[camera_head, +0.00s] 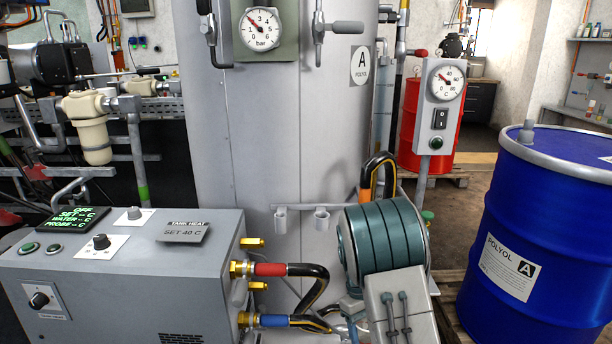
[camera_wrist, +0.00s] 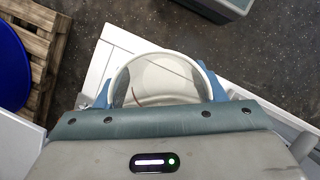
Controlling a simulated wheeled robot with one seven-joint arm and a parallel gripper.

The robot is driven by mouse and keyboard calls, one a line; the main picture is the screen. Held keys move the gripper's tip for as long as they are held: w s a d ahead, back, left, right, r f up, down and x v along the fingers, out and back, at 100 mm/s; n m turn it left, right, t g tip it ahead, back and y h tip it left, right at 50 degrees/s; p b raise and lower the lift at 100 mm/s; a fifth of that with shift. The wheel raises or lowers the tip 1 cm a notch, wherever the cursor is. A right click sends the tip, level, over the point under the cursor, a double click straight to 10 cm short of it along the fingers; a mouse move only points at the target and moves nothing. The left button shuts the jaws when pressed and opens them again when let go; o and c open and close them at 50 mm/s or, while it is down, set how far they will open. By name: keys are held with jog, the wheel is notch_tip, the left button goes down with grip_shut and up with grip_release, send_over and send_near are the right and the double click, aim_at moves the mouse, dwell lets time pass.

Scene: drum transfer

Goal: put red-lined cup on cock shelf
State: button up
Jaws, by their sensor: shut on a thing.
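In the wrist view a round, pale cup (camera_wrist: 153,72) is seen from above, with a thin reddish-brown line across its inside. The blue fingers of my gripper (camera_wrist: 158,86) press on the cup from both sides, so it is shut on the cup. The cup's lower part is hidden by its rim and by my padded gripper body. No shelf is clearly identifiable as the cock shelf. A thin rail with small cup-like pieces (camera_head: 300,208) sits low on the tank front in the head view.
A large grey tank (camera_head: 260,130) with a pressure gauge fills the middle. A grey heater cabinet (camera_head: 110,262) with hoses stands front left. A blue drum (camera_head: 550,240) stands right on a wooden pallet (camera_wrist: 38,40). A red drum (camera_head: 408,120) is behind. Dark floor (camera_wrist: 255,60) shows beyond the cup.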

notch_tip(320, 180, up, 11)
jog(key=s+m+y+p, duration=0.2)
jog(key=m+p, duration=0.4)
jog(key=p, duration=0.8)
jog(key=shift+s+f+g, duration=0.15)
jog(key=shift+s+g, duration=0.1)
jog(key=shift+g, duration=0.05)
